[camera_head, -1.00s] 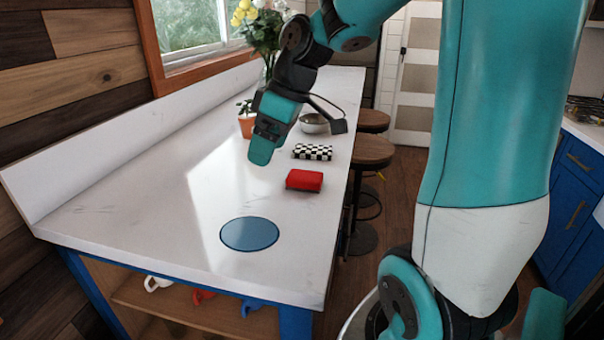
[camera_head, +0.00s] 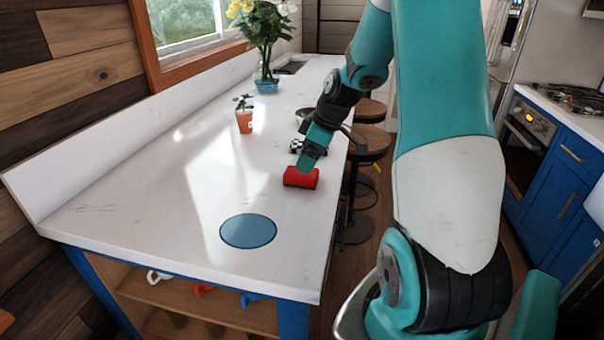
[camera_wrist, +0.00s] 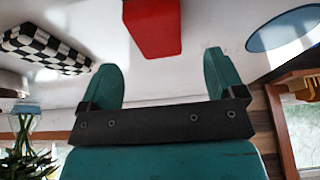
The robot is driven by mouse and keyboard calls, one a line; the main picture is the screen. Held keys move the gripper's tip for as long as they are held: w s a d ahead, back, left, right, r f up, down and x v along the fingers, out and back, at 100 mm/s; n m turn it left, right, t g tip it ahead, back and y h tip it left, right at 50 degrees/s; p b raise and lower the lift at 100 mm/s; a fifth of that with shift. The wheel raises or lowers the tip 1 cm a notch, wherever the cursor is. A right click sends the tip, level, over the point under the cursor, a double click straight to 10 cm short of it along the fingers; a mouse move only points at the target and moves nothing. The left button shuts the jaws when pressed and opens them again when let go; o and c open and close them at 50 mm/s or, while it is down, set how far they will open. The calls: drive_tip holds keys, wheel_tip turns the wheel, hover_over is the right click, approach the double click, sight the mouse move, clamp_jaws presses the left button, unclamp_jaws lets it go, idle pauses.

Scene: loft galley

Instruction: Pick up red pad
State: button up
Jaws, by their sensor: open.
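The red pad (camera_head: 299,178) lies on the white counter near its right edge, a small block with its upper side partly covered by my gripper in the head view. In the wrist view the red pad (camera_wrist: 154,27) is at the top centre, beyond the fingertips and between their lines. My gripper (camera_head: 306,164) is over the pad in the head view; in the wrist view its two teal fingers (camera_wrist: 164,72) are apart with nothing between them. I cannot tell the exact height of the fingertips above the pad.
A checkered block (camera_wrist: 46,50) lies beside the pad, mostly hidden in the head view. A blue disc (camera_head: 248,231) lies nearer on the counter. A potted plant (camera_head: 244,121) and flower vase (camera_head: 266,82) stand farther back. Stools (camera_head: 369,142) line the right edge.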

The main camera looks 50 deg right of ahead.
sight(301, 177)
drive_tip(key=shift+p+x, duration=1.1)
drive_tip(key=shift+x, duration=1.8)
drive_tip(key=shift+d, duration=0.1)
drive_tip(key=c, duration=1)
